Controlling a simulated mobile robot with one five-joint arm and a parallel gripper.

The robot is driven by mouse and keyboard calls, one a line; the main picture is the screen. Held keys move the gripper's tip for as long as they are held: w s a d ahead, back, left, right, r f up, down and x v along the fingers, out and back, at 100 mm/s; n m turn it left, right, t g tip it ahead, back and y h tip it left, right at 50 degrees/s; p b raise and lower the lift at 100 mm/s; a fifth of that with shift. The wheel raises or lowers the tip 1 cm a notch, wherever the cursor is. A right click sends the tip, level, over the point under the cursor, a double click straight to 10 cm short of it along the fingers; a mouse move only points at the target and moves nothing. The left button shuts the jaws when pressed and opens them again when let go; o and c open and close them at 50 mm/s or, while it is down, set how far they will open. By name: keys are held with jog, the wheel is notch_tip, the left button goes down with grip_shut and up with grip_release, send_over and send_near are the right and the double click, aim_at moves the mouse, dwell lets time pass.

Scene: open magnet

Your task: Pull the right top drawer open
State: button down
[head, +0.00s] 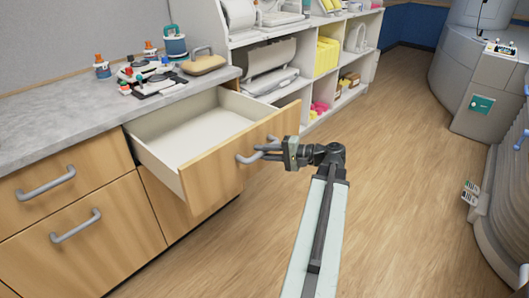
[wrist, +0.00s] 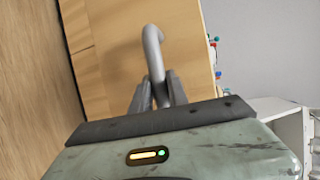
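The right top drawer (head: 240,158) has a light wood front and stands pulled well out of the counter. Its pale inside is visible and looks empty. Its grey handle (head: 246,158) is at the front's right part. My gripper (head: 268,150) is at the handle, with its fingers on either side of the bar. In the wrist view, the handle (wrist: 153,50) runs down between the two fingers (wrist: 158,92), which look closed around it. The exact contact is partly hidden by the fingers.
Two more wood drawers with grey handles (head: 46,184) are shut at the left. White shelves (head: 300,75) stand behind the drawer.

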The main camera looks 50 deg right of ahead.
jog(key=c, duration=1.3)
grip_release()
jog(key=shift+s, duration=0.1)
jog(key=p+v, duration=0.1)
jog(key=v, duration=0.6)
jog(key=shift+s, duration=0.3)
jog(key=shift+d+r, duration=0.1)
jog(key=shift+d, duration=0.05)
